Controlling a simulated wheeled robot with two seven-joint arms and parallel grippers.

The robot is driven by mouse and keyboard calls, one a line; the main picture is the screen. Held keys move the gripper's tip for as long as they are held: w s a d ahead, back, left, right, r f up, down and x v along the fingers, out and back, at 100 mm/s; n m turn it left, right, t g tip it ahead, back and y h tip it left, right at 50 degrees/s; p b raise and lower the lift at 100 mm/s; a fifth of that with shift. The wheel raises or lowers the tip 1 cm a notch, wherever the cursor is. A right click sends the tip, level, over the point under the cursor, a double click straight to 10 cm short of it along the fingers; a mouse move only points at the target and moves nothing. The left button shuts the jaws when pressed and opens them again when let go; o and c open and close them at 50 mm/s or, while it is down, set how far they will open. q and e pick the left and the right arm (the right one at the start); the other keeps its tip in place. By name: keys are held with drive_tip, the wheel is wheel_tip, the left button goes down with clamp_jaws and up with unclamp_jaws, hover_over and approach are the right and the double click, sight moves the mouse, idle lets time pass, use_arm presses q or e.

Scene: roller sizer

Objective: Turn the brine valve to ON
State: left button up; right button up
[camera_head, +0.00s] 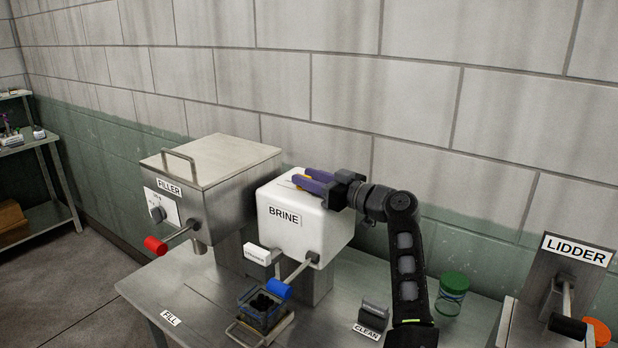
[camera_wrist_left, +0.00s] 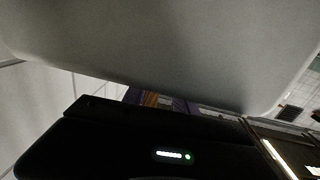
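The white brine box (camera_head: 325,234), labelled BRINE, stands on a metal support on the table. Its valve is a metal lever with a blue grip (camera_head: 279,289), on the box's lower front; the lever slants down and left. I cannot read any ON mark. My left gripper (camera_head: 306,183), with purple fingers and yellow inner faces, is over the top of the box, pointing left, apart from the lever. It looks open and empty. In the left wrist view a pale grey surface covers the top, and the fingers (camera_wrist_left: 155,99) show only a sliver. My right gripper is not in view.
A filler box (camera_head: 228,160) with a red-gripped lever (camera_head: 155,246) stands left. A dark-filled jar (camera_head: 263,309) sits below the blue grip. A green-lidded jar (camera_head: 452,293) and the lidder (camera_head: 563,285) are right. The wall is close behind.

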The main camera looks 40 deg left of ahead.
use_arm(q)
clamp_jaws()
idle(0.3)
idle(0.3)
